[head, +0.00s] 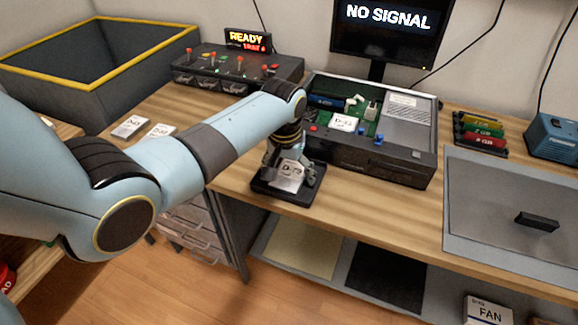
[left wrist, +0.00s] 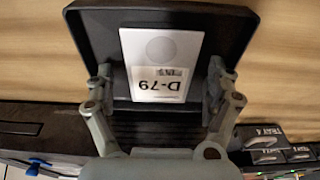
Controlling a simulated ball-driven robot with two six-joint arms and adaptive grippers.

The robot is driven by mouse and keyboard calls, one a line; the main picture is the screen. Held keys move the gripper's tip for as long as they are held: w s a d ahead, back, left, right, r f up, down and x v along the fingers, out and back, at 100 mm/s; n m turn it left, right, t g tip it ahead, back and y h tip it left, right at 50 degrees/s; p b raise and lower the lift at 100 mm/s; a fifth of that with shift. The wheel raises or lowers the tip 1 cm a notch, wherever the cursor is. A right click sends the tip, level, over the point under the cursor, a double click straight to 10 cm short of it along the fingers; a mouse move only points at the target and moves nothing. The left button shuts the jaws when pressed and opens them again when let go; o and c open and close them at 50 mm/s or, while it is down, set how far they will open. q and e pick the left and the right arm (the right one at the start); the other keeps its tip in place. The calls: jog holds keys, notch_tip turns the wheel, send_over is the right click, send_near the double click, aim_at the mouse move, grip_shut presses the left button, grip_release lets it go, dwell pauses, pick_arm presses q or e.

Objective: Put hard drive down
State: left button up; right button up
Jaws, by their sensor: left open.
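The hard drive (head: 287,178) has a white label reading D-79. It lies flat on a small black tray (head: 265,187) near the front edge of the wooden bench. In the left wrist view the drive (left wrist: 160,65) rests inside the rim of the black tray (left wrist: 228,20). My left gripper (head: 290,172) is low over the tray. In the left wrist view its open fingers (left wrist: 160,85) stand on either side of the drive, and a gap seems to show beside the label. The far part of the drive is partly hidden in the head view. My right gripper does not show.
An open computer case (head: 380,160) stands just right of the tray. Two more labelled drives (head: 130,127) lie to the left. A control box with coloured knobs (head: 235,70) and a monitor (head: 385,30) stand behind. A grey mat (head: 500,190) lies at right.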

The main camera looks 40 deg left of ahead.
aim_at(286, 180)
pick_arm(q)
notch_tip(286, 180, up, 12)
jog(key=s+p, duration=0.1)
jog(key=shift+s+d+p, duration=0.2)
jog(key=shift+s+p, duration=0.15)
jog(key=shift+p, duration=0.05)
dwell(0.3)
